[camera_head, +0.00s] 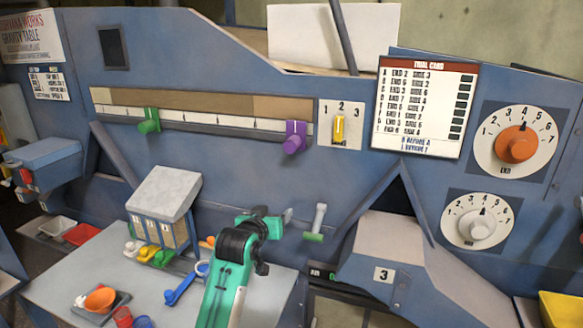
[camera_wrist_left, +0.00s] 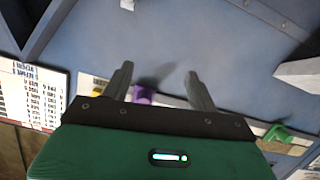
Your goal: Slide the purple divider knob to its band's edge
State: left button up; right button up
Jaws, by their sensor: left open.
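The purple divider knob (camera_head: 294,137) sits on the slotted scale (camera_head: 215,122) near its right end, below a brown stretch of the colour band (camera_head: 280,107). In the left wrist view the purple knob (camera_wrist_left: 143,95) shows partly hidden behind my gripper's housing. My left gripper (camera_head: 275,238) is open and empty, in front of the panel and well below the knob. In the wrist view, the left gripper's two fingers (camera_wrist_left: 160,78) are spread apart and do not touch the knob. My right gripper is not in view.
A green knob (camera_head: 149,120) sits farther left on the scale. A yellow selector (camera_head: 339,128) is just right of the purple knob. A grey lever (camera_head: 319,217) stands right of my gripper. The panel between gripper and scale looks mostly clear.

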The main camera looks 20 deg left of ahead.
aim_at(290, 147)
pick_arm(q)
jog(key=w+r+t, duration=0.3)
jog(key=r, duration=0.9)
jog(key=shift+n, duration=0.4)
jog(key=w+p, duration=0.1)
jog(key=w, duration=0.3)
jog(key=w+p, duration=0.2)
jog(key=w, duration=0.2)
jog(key=w+p, duration=0.1)
jog(key=w, duration=0.3)
jog(key=shift+w+a+r+p, duration=0.15)
jog(key=shift+w+r+p, duration=0.15)
jog(key=shift+r, duration=0.1)
jog(key=shift+w+f, duration=0.15)
jog(key=shift+w, duration=0.65)
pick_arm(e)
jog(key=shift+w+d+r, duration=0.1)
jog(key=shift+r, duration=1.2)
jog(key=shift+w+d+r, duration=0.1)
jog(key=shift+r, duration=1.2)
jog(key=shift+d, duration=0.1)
